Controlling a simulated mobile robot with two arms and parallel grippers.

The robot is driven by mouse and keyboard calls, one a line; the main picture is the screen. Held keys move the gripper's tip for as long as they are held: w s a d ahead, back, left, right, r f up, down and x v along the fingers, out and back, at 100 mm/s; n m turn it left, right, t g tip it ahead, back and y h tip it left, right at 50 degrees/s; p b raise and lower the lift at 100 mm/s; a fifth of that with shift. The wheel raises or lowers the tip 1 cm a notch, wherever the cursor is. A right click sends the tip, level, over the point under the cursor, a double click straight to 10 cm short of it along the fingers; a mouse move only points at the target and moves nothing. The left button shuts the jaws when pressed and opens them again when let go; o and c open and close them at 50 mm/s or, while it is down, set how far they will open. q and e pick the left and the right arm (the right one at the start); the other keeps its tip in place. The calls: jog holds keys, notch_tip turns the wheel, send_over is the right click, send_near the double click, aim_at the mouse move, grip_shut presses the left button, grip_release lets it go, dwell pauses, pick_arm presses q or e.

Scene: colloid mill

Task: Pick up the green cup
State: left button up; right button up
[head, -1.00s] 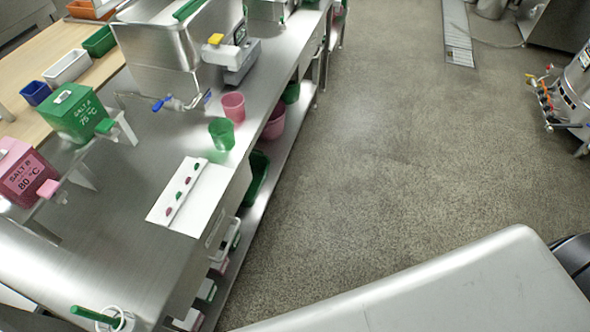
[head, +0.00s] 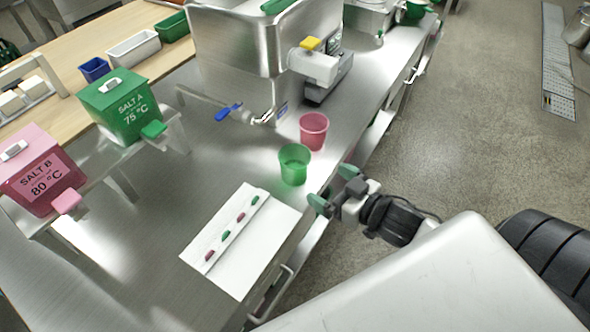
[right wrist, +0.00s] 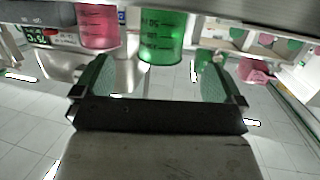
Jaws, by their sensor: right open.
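The green cup (head: 293,165) stands upright on the steel counter near its right edge, just in front of the pink cup (head: 313,131). My right gripper (head: 333,189) is open and empty at the counter's edge, to the right of and a little in front of the green cup, apart from it. In the right wrist view the green cup (right wrist: 163,38) appears ahead between the two spread green-tipped fingers (right wrist: 158,80), beyond their tips. The pink cup (right wrist: 98,26) is to its left there. My left gripper is not in view.
A white card with coloured pieces (head: 239,238) lies in front of the cup. A scale (head: 322,68) and a steel tank (head: 240,45) with a blue-handled tap (head: 229,112) stand behind. Green (head: 122,105) and pink (head: 42,170) salt boxes stand left.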

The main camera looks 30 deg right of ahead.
aim_at(306, 174)
jog(key=x, duration=0.4)
jog(key=shift+d, duration=0.1)
jog(key=shift+w+f, duration=0.15)
jog(key=shift+w, duration=0.25)
jog(key=shift+a+f+x, duration=0.1)
jog(key=shift+a+x, duration=0.1)
jog(key=shift+x, duration=1.15)
jog(key=shift+a+f+x, duration=0.15)
jog(key=shift+a+x, duration=0.05)
jog(key=shift+x, duration=1.1)
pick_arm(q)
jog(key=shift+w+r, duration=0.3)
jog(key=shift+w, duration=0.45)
pick_arm(e)
jog(key=shift+s, duration=0.15)
jog(key=shift+c, duration=0.2)
jog(key=c, duration=1)
